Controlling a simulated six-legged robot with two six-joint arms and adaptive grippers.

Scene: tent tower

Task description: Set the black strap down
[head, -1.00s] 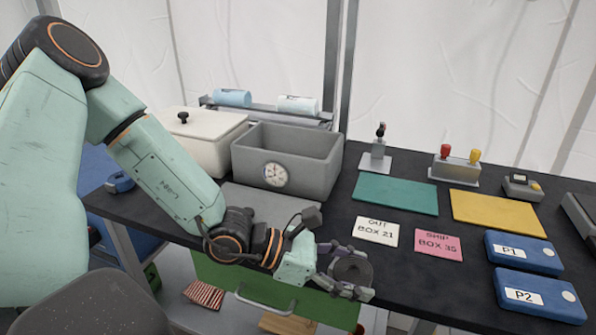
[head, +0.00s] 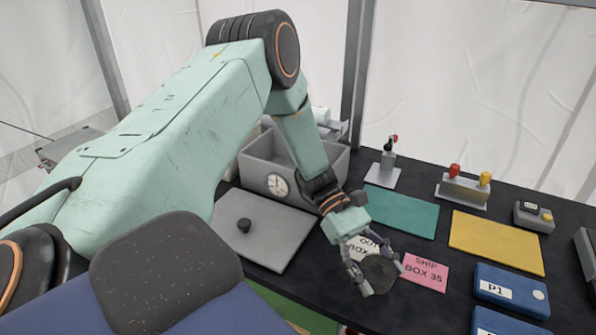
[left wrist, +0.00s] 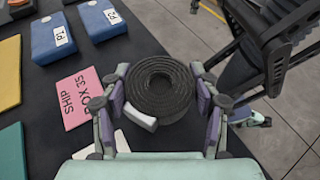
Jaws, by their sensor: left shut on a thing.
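The black strap (head: 379,272) is a rolled coil. My left gripper (head: 374,274) is shut on it in the head view, over the table's front part beside the pink SHIP BOX 35 card (head: 426,272). The left wrist view shows the coil (left wrist: 160,84) between the fingers of my left gripper (left wrist: 160,100), with a pale tab at its lower edge. The white OUT BOX 21 card (head: 359,254) is partly hidden behind the gripper. I cannot tell whether the strap touches the table. My right gripper is not in view.
A grey open bin (head: 262,158) with a dial stands behind a grey lid (head: 262,230). A teal mat (head: 402,211) and a yellow mat (head: 495,241) lie farther back. The blue P1 case (head: 512,289) lies at right. The table's front edge is close to the strap.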

